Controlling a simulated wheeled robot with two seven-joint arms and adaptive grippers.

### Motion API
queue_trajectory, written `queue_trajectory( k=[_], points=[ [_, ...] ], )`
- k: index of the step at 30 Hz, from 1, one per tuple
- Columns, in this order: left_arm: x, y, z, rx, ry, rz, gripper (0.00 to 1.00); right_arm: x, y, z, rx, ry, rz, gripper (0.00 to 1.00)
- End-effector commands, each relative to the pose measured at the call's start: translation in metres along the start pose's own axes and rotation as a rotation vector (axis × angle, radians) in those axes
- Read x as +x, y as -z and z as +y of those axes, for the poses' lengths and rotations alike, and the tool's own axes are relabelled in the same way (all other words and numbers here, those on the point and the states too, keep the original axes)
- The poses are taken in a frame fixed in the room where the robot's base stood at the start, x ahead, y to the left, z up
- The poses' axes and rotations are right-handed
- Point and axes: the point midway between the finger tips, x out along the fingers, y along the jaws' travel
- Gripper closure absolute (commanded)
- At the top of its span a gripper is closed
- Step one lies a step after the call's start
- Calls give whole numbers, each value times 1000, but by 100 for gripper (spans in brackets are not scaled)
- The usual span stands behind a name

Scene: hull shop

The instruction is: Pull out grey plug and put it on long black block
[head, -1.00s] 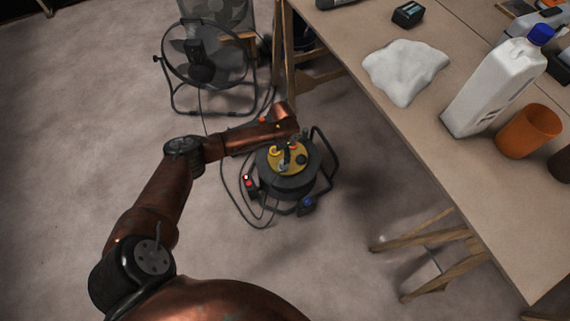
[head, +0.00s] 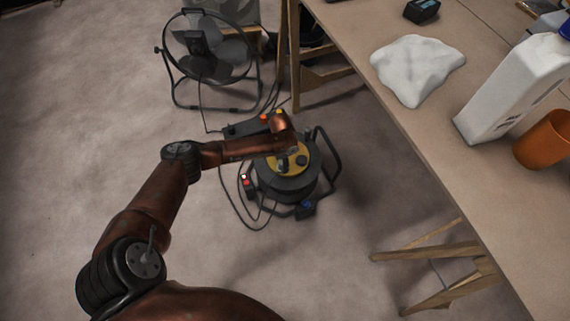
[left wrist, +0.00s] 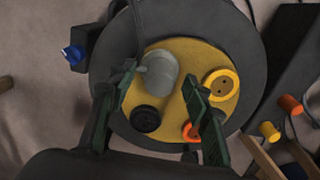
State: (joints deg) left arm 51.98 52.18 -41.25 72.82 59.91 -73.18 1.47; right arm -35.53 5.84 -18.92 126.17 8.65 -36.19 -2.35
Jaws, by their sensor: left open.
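The grey plug (left wrist: 157,73) stands in the yellow face of a black cable reel (left wrist: 112,50), which sits on the floor in the head view (head: 285,187). My left gripper (left wrist: 159,76) is open above the reel face, with a green finger on each side of the plug. The left finger is close to the plug; I cannot tell whether it touches. In the head view my left gripper (head: 284,158) is partly hidden by its arm. A long black block (left wrist: 292,45) with orange and yellow plugs lies beside the reel, and behind it in the head view (head: 240,129). My right gripper is not in view.
A black round cover (left wrist: 146,119), a yellow socket (left wrist: 220,82) and an orange ring (left wrist: 190,131) are on the reel face. A fan (head: 207,55) stands behind. A workbench (head: 440,150) with a trestle leg (head: 425,252) is to the right. Cables lie around the reel.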

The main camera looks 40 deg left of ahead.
Motion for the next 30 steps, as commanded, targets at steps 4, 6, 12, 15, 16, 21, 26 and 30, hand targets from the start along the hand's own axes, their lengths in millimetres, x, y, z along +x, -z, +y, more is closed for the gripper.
queue_trajectory(
  k=[4, 6, 12, 15, 16, 21, 26, 30],
  points=[
    [10, 0, 1, 0, -1, -1, 55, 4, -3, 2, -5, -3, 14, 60],
    [12, 0, 1, 0, -1, -1, 55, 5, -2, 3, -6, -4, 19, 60],
    [12, 0, 0, 0, 0, 0, 55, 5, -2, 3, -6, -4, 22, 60],
    [12, 0, 0, 0, 0, 0, 55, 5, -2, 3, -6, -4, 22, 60],
    [12, 0, 0, 0, 0, 0, 55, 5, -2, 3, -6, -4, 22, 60],
    [12, 0, 0, 0, 0, 0, 55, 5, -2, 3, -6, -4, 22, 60],
    [11, 0, 1, 0, -1, 0, 55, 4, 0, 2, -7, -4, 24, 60],
    [10, 0, 0, -1, 0, 0, 55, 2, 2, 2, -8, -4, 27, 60]
  ],
)
